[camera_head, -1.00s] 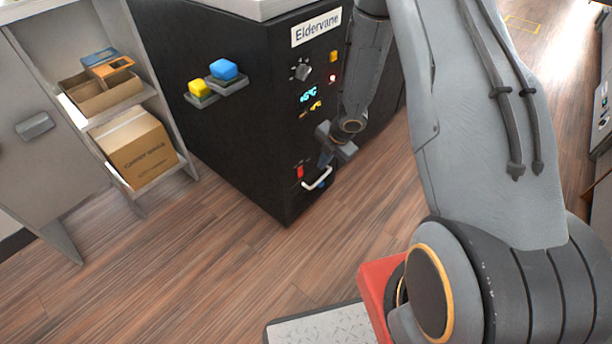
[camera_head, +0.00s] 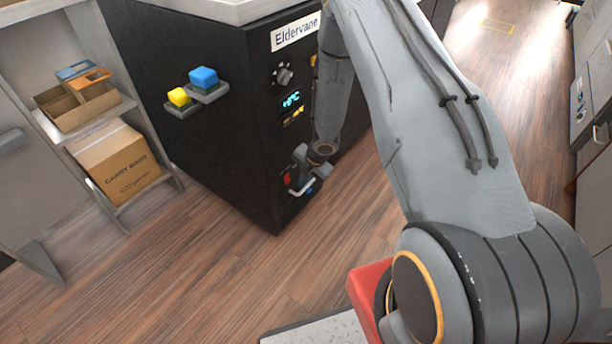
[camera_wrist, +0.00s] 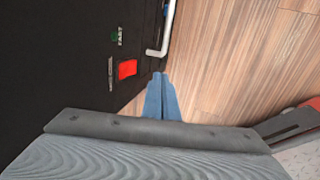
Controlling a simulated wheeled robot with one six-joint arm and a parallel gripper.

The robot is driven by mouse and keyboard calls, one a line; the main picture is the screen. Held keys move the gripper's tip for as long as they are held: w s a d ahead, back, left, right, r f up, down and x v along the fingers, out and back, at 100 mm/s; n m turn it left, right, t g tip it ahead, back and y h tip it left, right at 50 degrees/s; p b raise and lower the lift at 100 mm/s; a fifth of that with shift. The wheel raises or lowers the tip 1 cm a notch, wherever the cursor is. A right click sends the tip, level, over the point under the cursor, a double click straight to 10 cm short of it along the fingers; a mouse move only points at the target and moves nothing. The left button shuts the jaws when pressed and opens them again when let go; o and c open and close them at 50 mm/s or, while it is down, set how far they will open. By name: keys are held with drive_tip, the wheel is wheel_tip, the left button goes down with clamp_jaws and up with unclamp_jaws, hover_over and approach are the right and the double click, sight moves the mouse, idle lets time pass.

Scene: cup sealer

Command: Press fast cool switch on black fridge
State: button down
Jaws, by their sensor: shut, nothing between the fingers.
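The black fridge (camera_head: 225,120) stands at the centre of the head view, with an "Eldervane" label and a front control panel. A red switch (camera_head: 287,177) sits low on its front, beside the white handle (camera_head: 302,187). In the wrist view the red switch (camera_wrist: 127,68) lies near green "FAST" lettering (camera_wrist: 117,36) and left of the handle (camera_wrist: 167,30). My gripper (camera_wrist: 160,78) is shut, its blue fingers empty. In the wrist view the fingertips are right of and slightly below the switch, near the handle's end. I cannot tell whether they touch the fridge.
A dial (camera_head: 283,74) and a lit display (camera_head: 291,99) are higher on the front. Yellow (camera_head: 179,97) and blue (camera_head: 203,77) blocks sit on small side ledges. A shelf with a cardboard box (camera_head: 120,163) stands at left. The wooden floor before the fridge is clear.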

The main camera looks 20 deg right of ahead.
sight(287, 178)
drive_tip(key=shift+w+a+f, duration=0.35)
drive_tip(key=shift+w+a, duration=0.1)
drive_tip(key=shift+w, duration=0.15)
drive_tip(key=shift+w+a+f, duration=0.4)
drive_tip(key=shift+w+a, duration=0.05)
drive_tip(key=shift+w, duration=0.2)
drive_tip(key=shift+w+a+f, duration=0.35)
drive_tip(key=shift+w+a, duration=0.1)
drive_tip(key=shift+w, duration=0.15)
